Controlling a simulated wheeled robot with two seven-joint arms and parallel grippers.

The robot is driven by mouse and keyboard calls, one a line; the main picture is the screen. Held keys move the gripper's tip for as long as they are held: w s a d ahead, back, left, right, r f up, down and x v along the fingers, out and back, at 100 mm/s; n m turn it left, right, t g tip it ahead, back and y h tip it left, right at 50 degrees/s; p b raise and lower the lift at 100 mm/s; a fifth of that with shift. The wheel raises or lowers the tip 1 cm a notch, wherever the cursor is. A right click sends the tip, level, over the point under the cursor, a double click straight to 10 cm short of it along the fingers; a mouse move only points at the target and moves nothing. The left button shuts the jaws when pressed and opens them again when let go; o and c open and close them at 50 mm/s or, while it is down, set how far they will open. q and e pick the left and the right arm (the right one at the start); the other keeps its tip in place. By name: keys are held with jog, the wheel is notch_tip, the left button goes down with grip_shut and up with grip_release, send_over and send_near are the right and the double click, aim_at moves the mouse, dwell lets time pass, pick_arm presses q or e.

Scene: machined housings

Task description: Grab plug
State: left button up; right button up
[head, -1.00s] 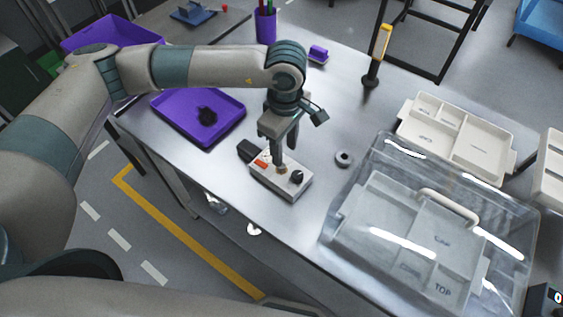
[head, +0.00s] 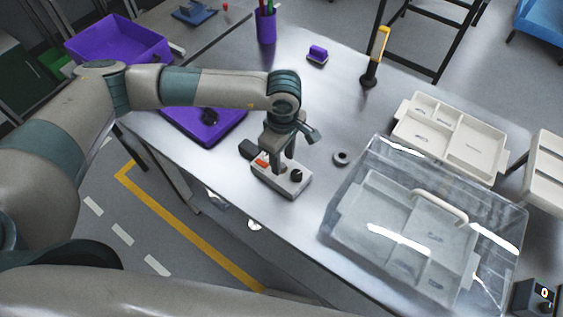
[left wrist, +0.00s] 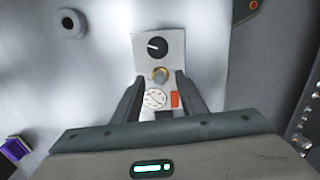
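A small light-grey control box (head: 291,188) lies on the metal table, with an orange switch (head: 262,162) and a black knob (head: 296,174). A dark block (head: 246,149) sits at its far left end; it may be the plug, but I cannot tell for sure. My left gripper (head: 278,160) points down over the box. In the left wrist view the gripper (left wrist: 159,76) is open, its fingers apart on either side of the box's brass round part (left wrist: 160,75). A white round face (left wrist: 155,98) and a black part (left wrist: 163,115) show between the fingers. My right gripper is not in view.
A purple tray (head: 225,135) lies left of the box. A grey ring (head: 341,158) lies to its right. A clear lidded case (head: 345,205) and a beige divided tray (head: 480,160) stand further right. A yellow-handled tool (head: 379,50) stands at the back.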

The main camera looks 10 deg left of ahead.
pick_arm(q)
jog(key=shift+f, duration=0.95)
grip_shut()
